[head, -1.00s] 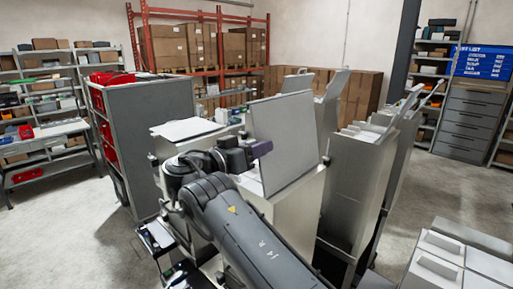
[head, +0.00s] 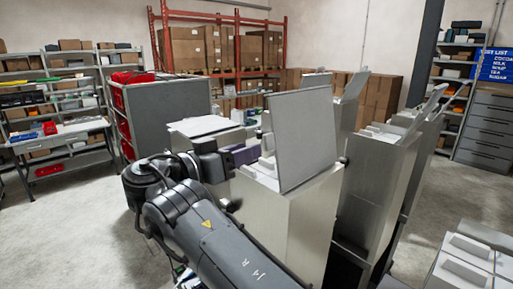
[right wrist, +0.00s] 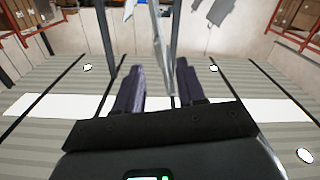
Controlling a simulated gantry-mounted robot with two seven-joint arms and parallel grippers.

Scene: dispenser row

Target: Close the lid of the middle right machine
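A tall grey machine (head: 290,215) stands just right of my right gripper. Its large flat lid (head: 303,140) is open and stands nearly upright, leaning slightly back. I cannot tell for sure that it is the middle right one. My right gripper (head: 245,155), with purple fingers, is left of the lid at about the height of the machine's top. In the right wrist view its two fingers (right wrist: 162,70) are apart, and a thin grey panel edge (right wrist: 163,45) shows between and beyond them. I cannot tell whether they touch it. My left gripper is not in view.
Another machine (head: 373,185) with a raised lid (head: 413,115) stands to the right, close by. Behind, a flat grey lid (head: 203,126) lies level. A grey cabinet (head: 170,108) with red bins is at the back left. Open floor (head: 70,220) lies at the left.

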